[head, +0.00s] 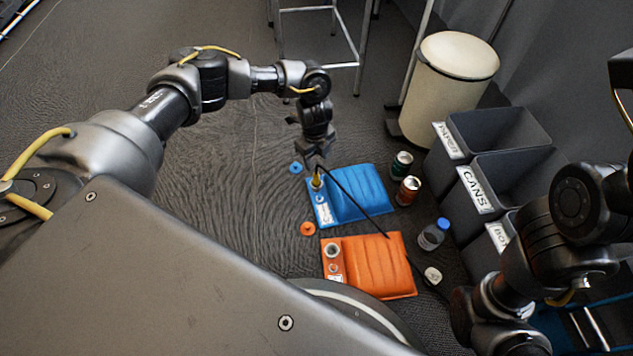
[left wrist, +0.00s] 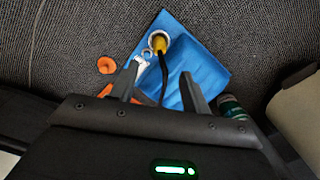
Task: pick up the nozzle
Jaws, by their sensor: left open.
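The nozzle (head: 317,179) is a small yellow tip on a thin black hose. It stands at the round valve on the left end of the blue bag (head: 362,193). In the left wrist view the yellow nozzle (left wrist: 160,46) shows at the pale valve ring, with its hose running down between my fingers. My left gripper (head: 314,159) is above the nozzle, pointing down. Its fingers (left wrist: 160,78) are open and apart on either side of the hose, holding nothing. My right arm is at the right, but its fingers do not show.
An orange bag (head: 370,262) lies nearer to me, with an orange cap (head: 307,229) beside it. Two cans (head: 408,190) and a bottle (head: 433,234) stand right of the bags. Dark bins (head: 497,128) and a cream trash can (head: 447,90) stand farther right. Floor at left is clear.

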